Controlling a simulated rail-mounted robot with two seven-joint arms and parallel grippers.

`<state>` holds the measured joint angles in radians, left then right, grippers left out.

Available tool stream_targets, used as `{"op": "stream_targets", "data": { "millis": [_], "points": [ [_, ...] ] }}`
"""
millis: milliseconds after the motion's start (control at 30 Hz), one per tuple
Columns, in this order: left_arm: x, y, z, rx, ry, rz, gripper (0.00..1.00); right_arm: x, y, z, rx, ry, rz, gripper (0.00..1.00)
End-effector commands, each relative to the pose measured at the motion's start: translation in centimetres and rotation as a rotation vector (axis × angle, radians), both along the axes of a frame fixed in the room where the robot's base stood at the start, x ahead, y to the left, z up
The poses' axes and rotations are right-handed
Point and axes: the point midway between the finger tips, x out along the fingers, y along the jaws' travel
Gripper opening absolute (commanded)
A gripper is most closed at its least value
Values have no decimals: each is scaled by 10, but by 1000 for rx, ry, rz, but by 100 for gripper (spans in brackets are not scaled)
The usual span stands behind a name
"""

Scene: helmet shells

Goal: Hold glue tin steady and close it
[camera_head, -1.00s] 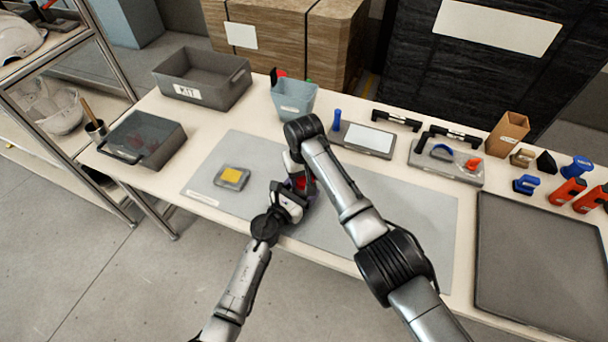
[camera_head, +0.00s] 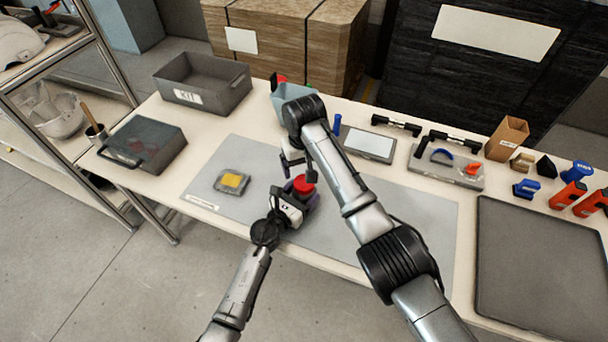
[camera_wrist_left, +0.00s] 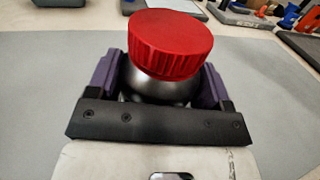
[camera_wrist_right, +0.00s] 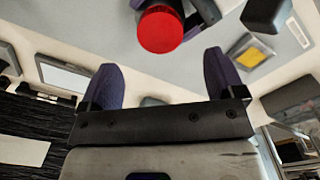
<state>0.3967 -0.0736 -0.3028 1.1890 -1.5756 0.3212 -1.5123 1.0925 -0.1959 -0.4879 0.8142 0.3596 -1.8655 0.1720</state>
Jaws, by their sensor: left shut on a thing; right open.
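The glue tin is a silvery body (camera_wrist_left: 160,88) with a ribbed red lid (camera_wrist_left: 170,44) on top, upright on the grey mat. The lid looks slightly tilted in the left wrist view; I cannot tell how tightly it sits. The red lid also shows in the head view (camera_head: 303,184) and the right wrist view (camera_wrist_right: 160,30). My left gripper (camera_head: 299,194) is shut around the tin's body, with a purple finger on each side. My right gripper (camera_wrist_right: 162,80) is open and empty, apart from the lid; its arm hides part of it in the head view.
A small grey tray with a yellow pad (camera_head: 231,181) lies on the grey mat (camera_head: 415,215) to the left. A blue-grey bin (camera_head: 285,100) stands behind my right arm. A grey kit box (camera_head: 203,80) and a lidded dark box (camera_head: 146,143) are at the left. The mat's right part is clear.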

Motion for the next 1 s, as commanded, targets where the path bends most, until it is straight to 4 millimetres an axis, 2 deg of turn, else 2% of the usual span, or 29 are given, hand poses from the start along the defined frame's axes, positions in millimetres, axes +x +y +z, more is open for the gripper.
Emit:
{"op": "stream_targets", "data": {
  "millis": [100, 300, 500, 800, 833, 1000],
  "points": [
    [0, 0, 0, 1, 1, 0, 7, 0, 0, 22, 2, -2, 0, 88],
    [0, 0, 0, 1, 1, 0, 7, 0, 1, 44, 1, -2, 0, 88],
    [0, 0, 0, 1, 1, 0, 7, 0, 0, 53, 1, -1, 0, 88],
    [0, 0, 0, 0, 0, 0, 7, 0, 0, 54, 1, -1, 0, 88],
    [0, 0, 0, 0, 0, 0, 76, 0, 0, 54, 1, -1, 0, 88],
    [0, 0, 0, 0, 0, 0, 92, 0, 0, 54, 0, 0, 0, 88]
  ]
}}
